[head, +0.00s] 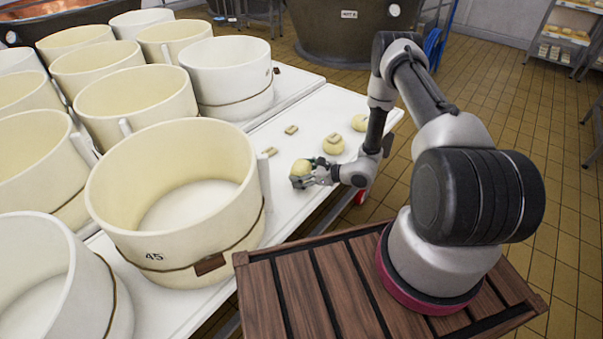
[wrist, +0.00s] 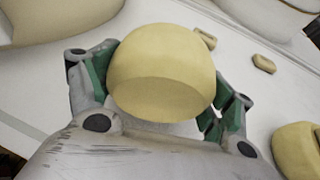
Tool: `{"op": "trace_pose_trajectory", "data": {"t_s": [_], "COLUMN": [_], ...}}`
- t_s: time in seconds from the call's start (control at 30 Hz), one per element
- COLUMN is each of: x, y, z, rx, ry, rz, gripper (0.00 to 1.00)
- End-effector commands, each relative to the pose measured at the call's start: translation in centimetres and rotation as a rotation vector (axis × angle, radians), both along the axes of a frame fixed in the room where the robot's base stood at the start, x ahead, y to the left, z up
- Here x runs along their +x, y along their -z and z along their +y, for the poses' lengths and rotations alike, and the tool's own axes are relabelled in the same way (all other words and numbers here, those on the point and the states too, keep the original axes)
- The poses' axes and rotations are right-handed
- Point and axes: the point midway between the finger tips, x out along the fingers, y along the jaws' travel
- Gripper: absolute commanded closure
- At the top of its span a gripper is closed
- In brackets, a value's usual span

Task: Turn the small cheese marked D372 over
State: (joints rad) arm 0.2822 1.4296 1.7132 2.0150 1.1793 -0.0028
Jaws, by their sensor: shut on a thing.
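A small round pale-yellow cheese (wrist: 160,75) is between the green-padded fingers of my gripper (head: 308,170). In the head view this cheese (head: 301,167) is at the gripper's tip, over the white table. My gripper also shows in the wrist view (wrist: 160,90), shut on the cheese from both sides. No marking can be read on the cheese, so I cannot confirm that it is D372. I cannot tell whether it touches the table. Two other small cheeses stand to the right, one (head: 333,144) with a tag on top and one (head: 359,122) farther back.
Large cream vats crowd the left of the white table (head: 296,108); the near one (head: 178,190) is marked 45. Small tan blocks (head: 291,130) (head: 269,152) lie on the table near the cheese. Clear table lies between them and the back cheeses.

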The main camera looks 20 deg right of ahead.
Motion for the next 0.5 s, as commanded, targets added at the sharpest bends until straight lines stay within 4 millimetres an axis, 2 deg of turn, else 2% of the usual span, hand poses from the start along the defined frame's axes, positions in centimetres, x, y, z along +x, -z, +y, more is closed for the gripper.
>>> {"op": "trace_pose_trajectory", "data": {"t_s": [0.5], "x": [0.02], "y": [0.71], "z": [0.0], "rx": [0.001], "ry": [0.0], "rz": [-0.001], "gripper": [0.61]}}
